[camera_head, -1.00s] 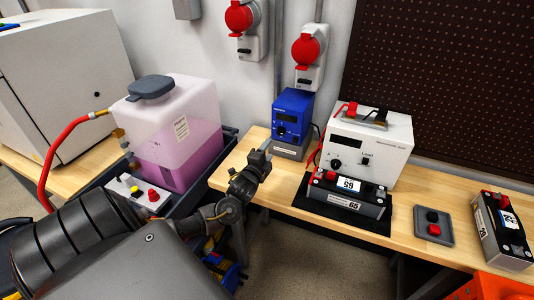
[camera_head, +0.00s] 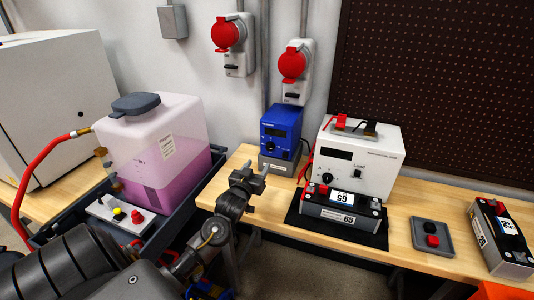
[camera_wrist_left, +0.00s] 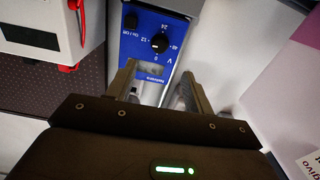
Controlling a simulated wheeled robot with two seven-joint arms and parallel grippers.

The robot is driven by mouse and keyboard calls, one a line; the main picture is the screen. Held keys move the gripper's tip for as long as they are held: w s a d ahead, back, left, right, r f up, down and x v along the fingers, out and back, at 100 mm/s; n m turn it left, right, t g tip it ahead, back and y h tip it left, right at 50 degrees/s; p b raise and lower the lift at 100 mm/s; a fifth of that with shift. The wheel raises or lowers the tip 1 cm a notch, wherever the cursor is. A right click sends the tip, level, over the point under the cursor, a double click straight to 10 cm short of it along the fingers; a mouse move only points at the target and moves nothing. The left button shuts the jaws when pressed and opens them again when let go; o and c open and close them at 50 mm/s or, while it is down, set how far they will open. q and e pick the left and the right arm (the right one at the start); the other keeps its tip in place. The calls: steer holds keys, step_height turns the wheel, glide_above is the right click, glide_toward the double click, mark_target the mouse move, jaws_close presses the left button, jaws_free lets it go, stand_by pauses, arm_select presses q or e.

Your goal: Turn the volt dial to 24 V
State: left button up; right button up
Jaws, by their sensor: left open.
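The volt dial (camera_wrist_left: 160,42) is a round black knob on the blue power unit's panel (camera_wrist_left: 146,20), which appears upside down in the left wrist view. Marks 0, 12, 24 and 48 ring it; its white pointer seems to lie near 0, though it is small. The blue unit (camera_head: 281,127) stands on a grey base at the back of the bench in the head view, its dial tiny there. My left gripper (camera_head: 253,173) is open and empty in front of the unit and apart from it. In the wrist view its fingers (camera_wrist_left: 158,78) point at the panel below the dial.
A white load tester (camera_head: 376,160) stands right of the blue unit, with a battery module (camera_head: 343,212) on a black mat before it. A pink-filled tank (camera_head: 185,145) stands left in a dark tray. Bare bench lies between the gripper and mat.

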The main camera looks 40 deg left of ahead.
mark_target(269, 149)
arm_select(q)
steer(key=shift+n, duration=0.3)
steer(key=b+x, duration=0.3)
steer(key=x, duration=0.1)
steer(key=b+x, duration=0.2)
steer(key=x, duration=0.2)
steer(key=shift+w+a+f+b, duration=0.15)
steer(key=shift+f+b, duration=0.1)
steer(key=shift+b, duration=0.15)
steer(key=shift+b+x, duration=0.65)
steer(key=shift+x, duration=0.45)
steer(key=shift+w+r, duration=0.15)
steer(key=shift+r, duration=0.1)
arm_select(e)
steer(key=w+d+f, duration=0.1)
steer(key=d+f, duration=0.2)
steer(key=f, duration=0.3)
steer(key=shift+d+f, duration=0.15)
steer(key=shift+f, duration=0.15)
arm_select(q)
steer(key=shift+c, duration=1.3)
steer(key=c, duration=0.7)
arm_select(e)
steer(key=shift+s+a, duration=0.15)
steer(key=shift+a, duration=0.65)
